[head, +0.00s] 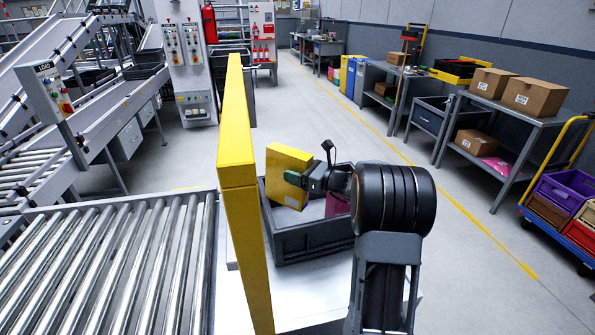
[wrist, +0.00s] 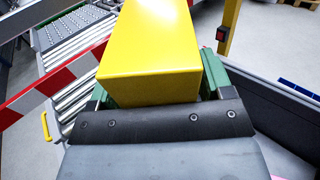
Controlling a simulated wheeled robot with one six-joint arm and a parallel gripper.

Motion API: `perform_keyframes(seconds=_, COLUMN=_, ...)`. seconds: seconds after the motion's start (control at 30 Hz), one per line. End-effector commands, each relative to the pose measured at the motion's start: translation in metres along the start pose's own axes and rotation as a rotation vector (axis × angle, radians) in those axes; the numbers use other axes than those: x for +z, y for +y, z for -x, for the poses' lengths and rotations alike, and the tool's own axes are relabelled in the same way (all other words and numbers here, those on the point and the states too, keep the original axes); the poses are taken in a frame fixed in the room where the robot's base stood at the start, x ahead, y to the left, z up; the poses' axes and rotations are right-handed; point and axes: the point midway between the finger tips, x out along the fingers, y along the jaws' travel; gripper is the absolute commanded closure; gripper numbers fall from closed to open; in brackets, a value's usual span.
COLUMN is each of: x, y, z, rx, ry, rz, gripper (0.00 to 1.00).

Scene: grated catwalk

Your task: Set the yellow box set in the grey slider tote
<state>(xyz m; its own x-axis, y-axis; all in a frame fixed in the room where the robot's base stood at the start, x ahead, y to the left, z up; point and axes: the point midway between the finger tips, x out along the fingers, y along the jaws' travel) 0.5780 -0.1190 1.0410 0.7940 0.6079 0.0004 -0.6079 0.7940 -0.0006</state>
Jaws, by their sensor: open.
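The yellow box set (head: 288,170) stands roughly upright within the left part of the grey slider tote (head: 312,243). I cannot tell whether its base rests on the tote floor. My gripper (head: 294,178) is at the box's right side, over the tote. In the wrist view, the box (wrist: 150,60) lies between the green fingers of my gripper (wrist: 158,88), which are open around its near end. The tote's dark wall (wrist: 292,112) shows at the right there. The box's far end is cut off by that view's top edge.
A pink item (head: 337,204) is in the tote under my arm. A yellow post (head: 238,180) stands in front, left of the tote. A roller conveyor (head: 110,265) fills the left. A red-and-white barrier (wrist: 60,75) shows in the wrist view. Floor is clear right of the tote.

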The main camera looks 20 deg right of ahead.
Motion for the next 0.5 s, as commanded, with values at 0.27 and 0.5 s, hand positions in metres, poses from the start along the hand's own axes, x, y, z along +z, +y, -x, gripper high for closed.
perform_keyframes(seconds=0.27, x=0.010, y=0.000, z=0.000, rx=0.001, ry=0.000, rz=0.002, gripper=0.27)
perform_keyframes(seconds=0.5, x=0.011, y=-0.001, z=0.037, rx=-0.005, ry=-0.001, rz=0.001, gripper=0.27)
